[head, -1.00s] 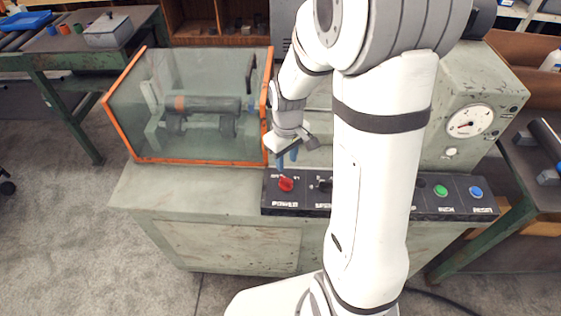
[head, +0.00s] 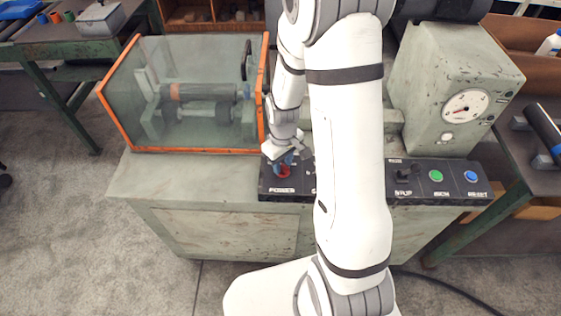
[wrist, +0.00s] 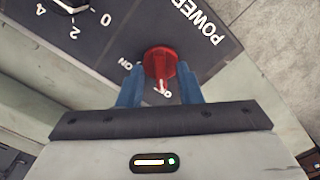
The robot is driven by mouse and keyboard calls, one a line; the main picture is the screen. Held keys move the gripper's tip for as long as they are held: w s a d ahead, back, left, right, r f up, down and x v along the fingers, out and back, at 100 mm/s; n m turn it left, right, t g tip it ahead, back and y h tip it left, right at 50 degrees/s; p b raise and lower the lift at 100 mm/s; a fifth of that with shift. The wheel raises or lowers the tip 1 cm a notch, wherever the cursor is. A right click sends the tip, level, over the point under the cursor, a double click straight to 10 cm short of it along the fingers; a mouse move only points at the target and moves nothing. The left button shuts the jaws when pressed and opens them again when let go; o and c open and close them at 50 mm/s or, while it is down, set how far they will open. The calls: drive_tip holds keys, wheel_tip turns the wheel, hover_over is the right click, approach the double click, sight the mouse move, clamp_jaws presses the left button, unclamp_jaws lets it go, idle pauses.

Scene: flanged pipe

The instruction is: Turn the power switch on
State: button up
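The red power switch (wrist: 160,62) is a rotary knob on a dark control panel. In the wrist view, the words POWER and ON show beside it. A second label at its lower side is partly hidden, and the knob's white mark points toward that label. My gripper (wrist: 160,80) has its two blue fingers apart, one on each side of the knob. I cannot tell whether they touch it. In the head view, my gripper (head: 284,161) is right at the red knob (head: 283,172) and partly covers it.
The panel also holds a numbered dial (wrist: 72,4), a black switch (head: 404,175), a green button (head: 436,176) and a blue button (head: 471,177). An orange-framed clear guard (head: 185,95) stands behind on the left. A gauge housing (head: 450,90) stands at the right.

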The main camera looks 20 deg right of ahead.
clamp_jaws()
drive_tip(key=shift+a, duration=0.15)
